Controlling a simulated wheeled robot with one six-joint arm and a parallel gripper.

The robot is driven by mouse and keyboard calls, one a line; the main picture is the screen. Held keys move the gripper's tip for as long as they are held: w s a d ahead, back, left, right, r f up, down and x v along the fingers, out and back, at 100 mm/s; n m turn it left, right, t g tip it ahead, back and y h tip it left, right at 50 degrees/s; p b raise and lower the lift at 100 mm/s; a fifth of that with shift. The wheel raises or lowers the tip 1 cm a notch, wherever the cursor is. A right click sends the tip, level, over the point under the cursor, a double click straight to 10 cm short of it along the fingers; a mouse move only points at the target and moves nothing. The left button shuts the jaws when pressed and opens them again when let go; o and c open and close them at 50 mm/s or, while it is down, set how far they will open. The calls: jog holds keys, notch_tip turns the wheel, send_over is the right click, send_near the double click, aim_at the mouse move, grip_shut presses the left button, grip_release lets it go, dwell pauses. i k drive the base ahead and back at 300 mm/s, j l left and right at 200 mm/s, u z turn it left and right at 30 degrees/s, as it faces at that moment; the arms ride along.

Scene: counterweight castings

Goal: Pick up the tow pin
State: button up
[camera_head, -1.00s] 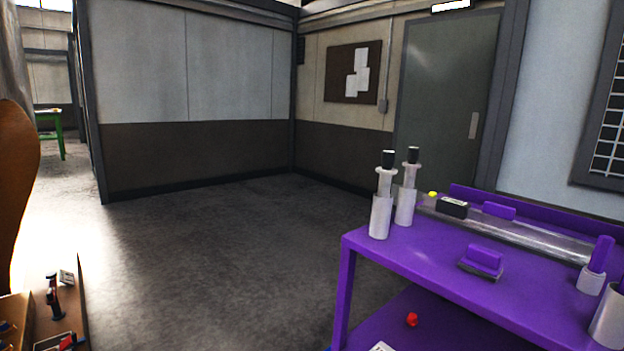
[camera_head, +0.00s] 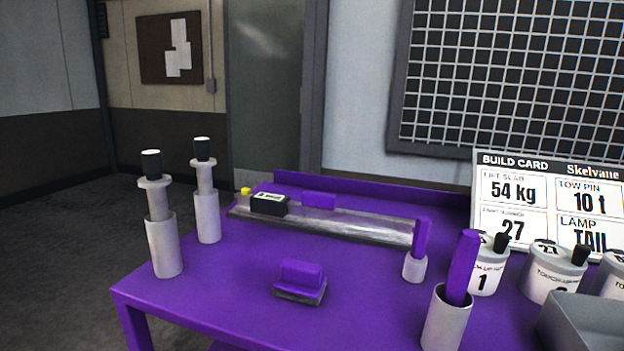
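Two pale pins with collars and black tops stand upright in grey cylindrical holders at the left end of the purple table: a nearer one (camera_head: 157,200) and a farther one (camera_head: 204,178). They look like tow pins, but I see no readable markings on them. On the right, a short purple bar (camera_head: 421,240) and a thicker purple bar (camera_head: 463,266) stand in pale cups; I cannot tell what they are. A build card (camera_head: 545,205) at the back right reads "TOW PIN 10 t". My gripper is not in view.
The purple table (camera_head: 220,310) has a raised back edge. On it are a metal bar (camera_head: 350,226) with a black box (camera_head: 268,204), a purple-handled block (camera_head: 301,282), numbered pots (camera_head: 548,278) and a grey tray (camera_head: 590,325). Open floor (camera_head: 60,260) lies left.

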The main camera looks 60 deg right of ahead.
aim_at(204, 164)
jog(key=z, duration=0.9)
